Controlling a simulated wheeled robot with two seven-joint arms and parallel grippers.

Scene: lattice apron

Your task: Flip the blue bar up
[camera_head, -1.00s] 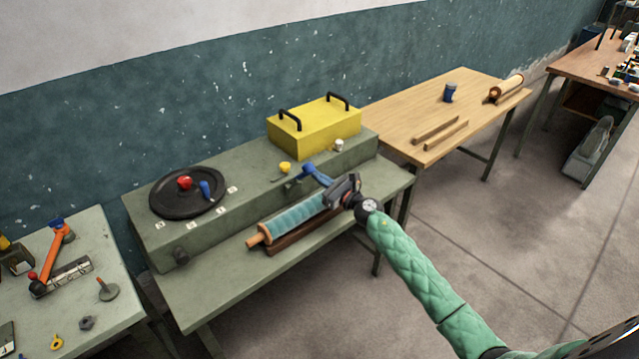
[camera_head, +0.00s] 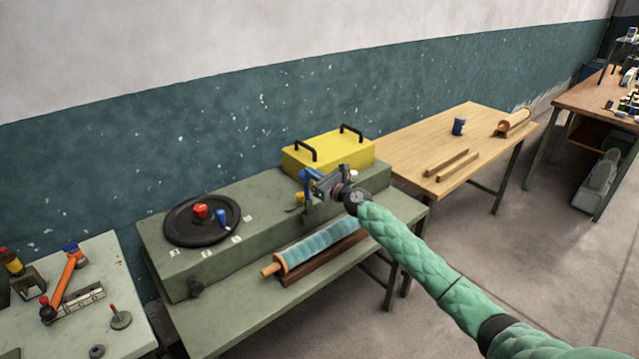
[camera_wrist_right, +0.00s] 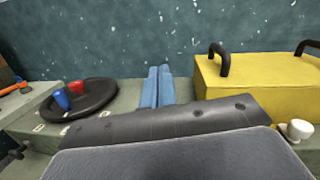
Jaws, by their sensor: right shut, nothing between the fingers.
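The blue bar (camera_head: 304,191) is on the front of the green-grey bench ledge, left of the yellow box. It looks roughly upright, but the gripper partly covers it, so its exact angle is hard to tell. My right gripper (camera_head: 313,174) is shut and empty, with its fingertips at the top of the bar; I cannot tell whether they touch. In the right wrist view, the two blue fingers (camera_wrist_right: 157,86) lie side by side beyond the dark gripper body. I cannot pick out the bar there. My left gripper is not in view.
The yellow box (camera_head: 330,152) with black handles sits right of the bar. A black disc (camera_head: 180,228) with red and blue knobs is to the left. A light-blue roller (camera_head: 320,247) lies on the lower shelf. A wooden table (camera_head: 410,140) stands at the right.

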